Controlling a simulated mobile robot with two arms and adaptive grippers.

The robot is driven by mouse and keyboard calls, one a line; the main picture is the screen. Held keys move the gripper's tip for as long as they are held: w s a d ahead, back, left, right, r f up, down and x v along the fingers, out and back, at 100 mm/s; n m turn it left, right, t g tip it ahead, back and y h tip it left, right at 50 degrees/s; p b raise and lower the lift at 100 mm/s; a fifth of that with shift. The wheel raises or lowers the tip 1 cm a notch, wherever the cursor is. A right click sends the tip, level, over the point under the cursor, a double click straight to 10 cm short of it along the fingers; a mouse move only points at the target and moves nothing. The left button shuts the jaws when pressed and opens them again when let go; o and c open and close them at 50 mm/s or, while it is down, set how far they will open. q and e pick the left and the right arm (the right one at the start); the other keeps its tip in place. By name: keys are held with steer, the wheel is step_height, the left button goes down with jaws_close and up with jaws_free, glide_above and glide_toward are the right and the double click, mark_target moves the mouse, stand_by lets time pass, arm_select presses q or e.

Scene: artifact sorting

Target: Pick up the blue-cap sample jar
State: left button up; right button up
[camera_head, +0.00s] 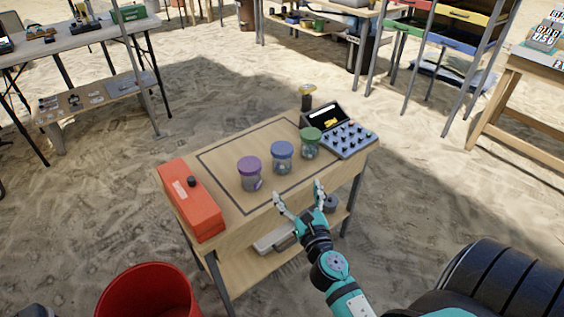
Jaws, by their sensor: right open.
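The blue-cap sample jar (282,158) stands upright on a small wooden table (225,158), between a purple-cap jar (249,174) on its left and a green-cap jar (310,143) on its right. All three are clear jars inside a dark outlined rectangle. My right gripper (298,199) is open and empty at the table's front edge, in front of the blue-cap jar and apart from it. Its two fingers point toward the jars. My left gripper is not in view.
A red box (191,199) lies at the table's left end. A grey device with knobs (345,134) and a dark, yellow-topped item (307,97) stand at the right and back. A red bucket (148,292) stands at the front left. Sandy ground surrounds the table.

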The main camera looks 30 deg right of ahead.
mark_target(285, 163)
steer(key=x, duration=0.8)
steer(key=shift+w+d, duration=0.1)
steer(key=shift+w, duration=0.25)
steer(key=x, duration=0.5)
steer(key=shift+w+d, duration=0.25)
steer(key=shift+w, duration=0.2)
steer(key=c, duration=0.4)
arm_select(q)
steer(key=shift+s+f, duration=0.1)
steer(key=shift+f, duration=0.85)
arm_select(e)
steer(key=c, duration=1)
